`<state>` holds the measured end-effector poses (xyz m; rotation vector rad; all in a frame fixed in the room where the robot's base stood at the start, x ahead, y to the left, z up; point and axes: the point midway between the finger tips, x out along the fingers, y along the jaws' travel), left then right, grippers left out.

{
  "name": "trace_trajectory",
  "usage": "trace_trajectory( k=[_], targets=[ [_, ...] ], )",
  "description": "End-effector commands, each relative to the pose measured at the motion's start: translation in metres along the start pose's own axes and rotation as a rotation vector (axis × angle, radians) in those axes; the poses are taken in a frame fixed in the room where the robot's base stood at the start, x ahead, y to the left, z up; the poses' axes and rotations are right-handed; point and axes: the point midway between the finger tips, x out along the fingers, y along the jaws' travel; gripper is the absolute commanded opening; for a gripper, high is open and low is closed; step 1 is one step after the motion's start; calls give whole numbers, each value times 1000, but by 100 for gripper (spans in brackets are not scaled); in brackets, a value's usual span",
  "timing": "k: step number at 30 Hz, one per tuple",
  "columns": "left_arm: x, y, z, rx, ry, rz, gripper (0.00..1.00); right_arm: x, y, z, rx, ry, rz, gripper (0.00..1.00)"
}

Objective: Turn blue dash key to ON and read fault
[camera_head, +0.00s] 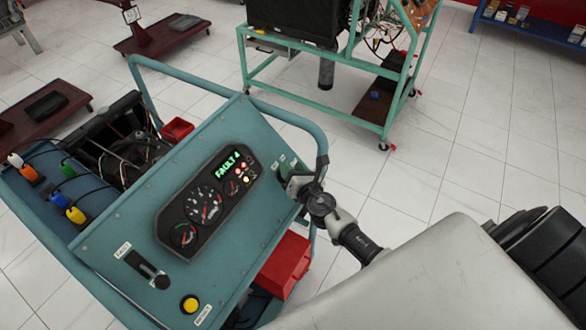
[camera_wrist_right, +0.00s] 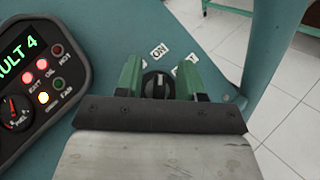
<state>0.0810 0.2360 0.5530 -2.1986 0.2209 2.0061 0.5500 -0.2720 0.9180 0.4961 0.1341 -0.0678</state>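The blue dash panel (camera_head: 120,225) of an engine trainer stands in the head view. Its gauge cluster (camera_head: 205,203) shows green text "FAULT 4" on the display (camera_head: 227,165). The black key knob (camera_wrist_right: 157,84) shows in the right wrist view, its pale mark pointing towards the "ON" label (camera_wrist_right: 159,50). My right gripper (camera_wrist_right: 161,78) has its green fingers on either side of the knob; whether they touch it is unclear. In the head view my right gripper (camera_head: 295,184) is at the panel's right edge and hides the knob. My left gripper is out of view.
A yellow button (camera_head: 190,304) and a black slide lever (camera_head: 152,272) sit low on the panel. A blue tube frame (camera_head: 290,115) runs around its top and right. A red box (camera_head: 285,264) is below right. A green engine stand (camera_head: 385,120) stands behind; tiled floor is clear at right.

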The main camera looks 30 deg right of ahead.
Motion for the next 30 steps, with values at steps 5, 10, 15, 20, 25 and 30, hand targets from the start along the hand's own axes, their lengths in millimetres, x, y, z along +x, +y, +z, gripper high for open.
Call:
trace_trajectory(
  k=[5,10,15,20,25,30],
  targets=[
    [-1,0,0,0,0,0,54,-6,-1,-1,-1,2,-1,38],
    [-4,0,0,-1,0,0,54,-33,0,-1,0,3,-1,38],
    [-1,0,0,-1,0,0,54,-68,-2,-2,0,3,-1,38],
    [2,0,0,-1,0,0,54,-94,-1,-2,-1,1,0,38],
    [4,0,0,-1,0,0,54,-107,-1,0,0,0,-1,38],
    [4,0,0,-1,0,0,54,-108,0,0,0,0,-1,38]
  ],
)
